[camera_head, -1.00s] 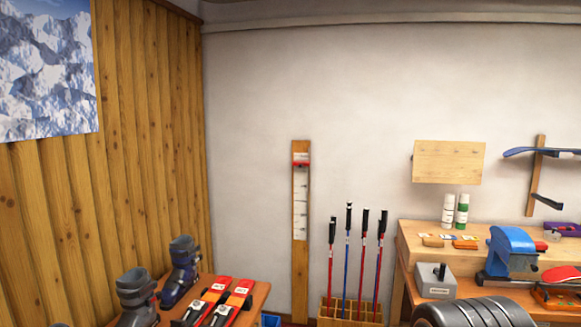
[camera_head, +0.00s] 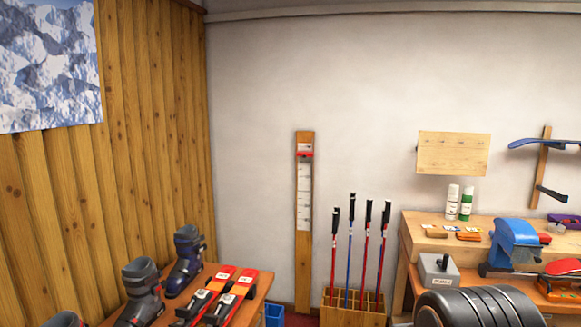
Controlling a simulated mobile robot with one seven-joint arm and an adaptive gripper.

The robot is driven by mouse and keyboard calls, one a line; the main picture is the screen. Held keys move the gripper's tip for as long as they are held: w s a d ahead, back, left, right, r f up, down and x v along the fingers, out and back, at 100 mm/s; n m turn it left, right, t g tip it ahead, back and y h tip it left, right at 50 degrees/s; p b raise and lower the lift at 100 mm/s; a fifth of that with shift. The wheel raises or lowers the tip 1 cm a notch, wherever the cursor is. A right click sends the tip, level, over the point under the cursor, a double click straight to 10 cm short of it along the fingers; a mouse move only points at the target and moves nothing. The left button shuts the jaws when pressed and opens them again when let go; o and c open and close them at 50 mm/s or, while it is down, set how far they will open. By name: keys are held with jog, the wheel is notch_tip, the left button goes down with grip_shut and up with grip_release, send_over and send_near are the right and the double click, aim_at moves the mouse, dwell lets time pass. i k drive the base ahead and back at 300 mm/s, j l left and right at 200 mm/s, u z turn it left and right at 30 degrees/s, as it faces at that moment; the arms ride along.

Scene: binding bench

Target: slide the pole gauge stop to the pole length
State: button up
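The pole gauge (camera_head: 304,250) is a tall wooden board with a white marked scale, upright against the back wall. Its red stop (camera_head: 305,154) sits near the top of the board, above most of the scale. Several ski poles (camera_head: 350,240) with black grips and red or blue shafts stand upright in a wooden rack (camera_head: 352,308) to the right of the gauge. The pole tops are lower than the stop. My gripper is not in view; a dark ribbed rounded shape at the bottom right may be part of my arm.
A bench (camera_head: 411,240) at the right holds a blue vise (camera_head: 515,240), a grey block (camera_head: 438,270) and two bottles (camera_head: 466,204). A wooden table at the lower left carries ski boots (camera_head: 187,262) and red skis (camera_head: 238,285). A blue bin (camera_head: 275,315) stands on the floor.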

aim_at(304, 154)
jog(key=i+u, duration=0.1)
jog(key=i, duration=0.35)
jog(key=i+l+u, duration=0.1)
jog(key=i, duration=0.35)
jog(key=i+l+u, duration=0.1)
jog(key=i, duration=0.35)
jog(key=i+l+u, duration=0.1)
jog(key=i+l, duration=0.15)
jog(key=i, duration=0.2)
